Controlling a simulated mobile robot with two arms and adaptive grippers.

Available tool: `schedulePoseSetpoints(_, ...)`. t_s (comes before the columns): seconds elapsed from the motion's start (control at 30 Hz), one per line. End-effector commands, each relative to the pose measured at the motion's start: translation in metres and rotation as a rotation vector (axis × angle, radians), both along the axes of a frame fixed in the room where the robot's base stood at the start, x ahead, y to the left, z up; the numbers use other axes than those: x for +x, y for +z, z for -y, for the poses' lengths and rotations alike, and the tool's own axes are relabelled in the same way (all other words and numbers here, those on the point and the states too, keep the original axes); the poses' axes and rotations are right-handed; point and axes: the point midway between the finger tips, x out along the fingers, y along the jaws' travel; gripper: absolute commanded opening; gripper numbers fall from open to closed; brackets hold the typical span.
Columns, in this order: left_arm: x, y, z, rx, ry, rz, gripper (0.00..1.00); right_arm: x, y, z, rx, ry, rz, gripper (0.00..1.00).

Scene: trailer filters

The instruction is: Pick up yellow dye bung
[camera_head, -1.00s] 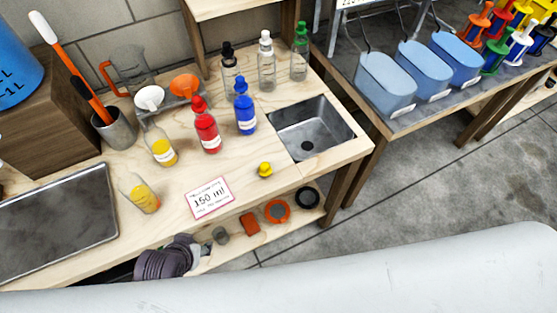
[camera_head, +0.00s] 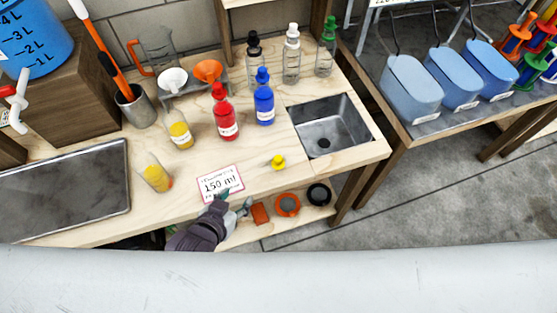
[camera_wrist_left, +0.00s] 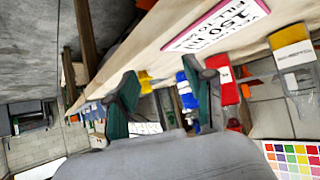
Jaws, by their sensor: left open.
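The yellow dye bung (camera_head: 278,162) sits on the wooden worktop, left of and in front of the sink. It also shows in the left wrist view (camera_wrist_left: 145,82), between my open fingers and beyond them. My left gripper (camera_head: 232,206) is at the worktop's front edge, by the 150 ml card, to the left of the bung and nearer to me. In the left wrist view my left gripper (camera_wrist_left: 162,98) has its two green-padded fingers apart with nothing held. My right gripper is not in view.
The 150 ml card (camera_head: 220,184) lies near the front edge. A red bottle (camera_head: 226,117), a blue bottle (camera_head: 264,104) and an unstoppered yellow dye bottle (camera_head: 180,133) stand behind. A beaker of yellow liquid (camera_head: 156,176) stands left. The sink (camera_head: 330,124) is right. The worktop around the bung is clear.

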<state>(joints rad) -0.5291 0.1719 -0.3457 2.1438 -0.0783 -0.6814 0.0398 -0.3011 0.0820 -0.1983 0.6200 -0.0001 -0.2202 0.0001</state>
Motion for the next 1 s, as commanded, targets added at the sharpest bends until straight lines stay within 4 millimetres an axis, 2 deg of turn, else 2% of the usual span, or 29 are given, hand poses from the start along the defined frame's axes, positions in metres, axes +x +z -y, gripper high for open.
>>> schedulePoseSetpoints(0.1,0.005,0.018,0.027,-0.058,-0.056,0.131,0.53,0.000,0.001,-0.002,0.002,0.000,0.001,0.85)
schedulePoseSetpoints(0.2,0.006,0.032,0.045,-0.106,-0.094,0.220,0.53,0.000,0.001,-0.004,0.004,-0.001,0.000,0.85)
schedulePoseSetpoints(0.33,0.009,0.041,0.056,-0.136,-0.115,0.275,0.53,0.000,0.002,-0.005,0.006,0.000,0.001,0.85)
schedulePoseSetpoints(0.47,0.024,0.037,0.065,-0.140,-0.117,0.283,0.53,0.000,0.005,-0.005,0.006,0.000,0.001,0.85)
schedulePoseSetpoints(0.7,0.063,0.021,0.084,-0.140,-0.115,0.281,0.53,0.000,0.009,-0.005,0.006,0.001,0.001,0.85)
schedulePoseSetpoints(1.0,0.083,0.010,0.093,-0.139,-0.116,0.278,0.53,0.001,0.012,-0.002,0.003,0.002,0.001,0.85)
